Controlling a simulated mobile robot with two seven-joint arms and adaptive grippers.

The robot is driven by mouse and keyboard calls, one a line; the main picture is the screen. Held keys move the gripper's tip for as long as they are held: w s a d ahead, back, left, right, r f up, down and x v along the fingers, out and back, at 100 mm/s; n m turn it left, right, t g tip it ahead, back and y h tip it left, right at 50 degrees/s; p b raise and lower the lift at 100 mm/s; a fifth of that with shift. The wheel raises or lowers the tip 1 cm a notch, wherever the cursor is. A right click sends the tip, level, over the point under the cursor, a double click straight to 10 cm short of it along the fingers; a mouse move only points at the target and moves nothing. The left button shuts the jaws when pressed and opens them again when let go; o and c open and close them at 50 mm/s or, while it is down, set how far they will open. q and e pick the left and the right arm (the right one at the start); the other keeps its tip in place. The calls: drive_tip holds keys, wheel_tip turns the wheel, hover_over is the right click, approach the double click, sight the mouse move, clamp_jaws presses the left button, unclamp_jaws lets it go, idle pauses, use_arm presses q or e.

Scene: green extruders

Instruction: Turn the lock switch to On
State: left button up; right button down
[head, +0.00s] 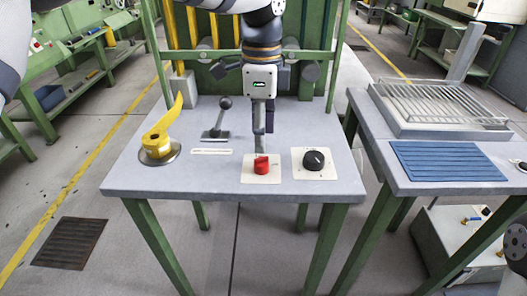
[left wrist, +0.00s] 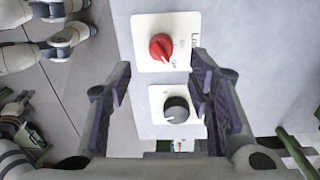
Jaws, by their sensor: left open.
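The lock switch is a red knob (head: 261,166) on a white plate at the front of the grey table. In the left wrist view the red knob (left wrist: 161,47) has large lettering starting "Lo" beside it, plus two small marks. Its pointer is toward the lower small mark, which looks like "Off". My left gripper (head: 261,146) points down just above and behind the red knob. In the left wrist view my left gripper (left wrist: 161,72) is open, with nothing between its fingers. The knob appears beyond the fingertips; contact cannot be told.
A black knob (head: 313,160) on its own white plate sits close right of the red one. A lever with a black ball (head: 225,103) and a yellow handle (head: 158,143) stand to the left. A second table with a blue mat (head: 447,162) is at the right.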

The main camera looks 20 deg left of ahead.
sight(261, 157)
use_arm(q)
wheel_tip(261, 157, down, 7)
drive_tip(key=shift+r, duration=0.15)
clamp_jaws()
use_arm(e)
drive_tip(key=shift+w, duration=0.1)
drive_tip(key=shift+w+r, duration=0.1)
use_arm(q)
drive_tip(key=shift+r+n+p, duration=0.15)
drive_tip(key=shift+n+p, duration=0.3)
drive_tip(key=shift+n, duration=0.65)
drive_tip(key=n, duration=0.2)
drive_tip(key=shift+n+p, duration=0.3)
drive_tip(key=shift+p, duration=0.1)
drive_tip(key=n, duration=0.3)
drive_tip(key=shift+n+p, duration=0.3)
drive_tip(key=shift+p, duration=0.05)
drive_tip(key=shift+n, duration=1.6)
use_arm(e)
drive_tip(key=shift+t, duration=0.7)
drive_tip(key=shift+w+r, duration=1.6)
drive_tip(key=shift+r, duration=0.05)
use_arm(q)
drive_tip(key=shift+s+f+n, duration=0.1)
drive_tip(key=shift+f+n, duration=0.1)
drive_tip(key=shift+n, duration=0.1)
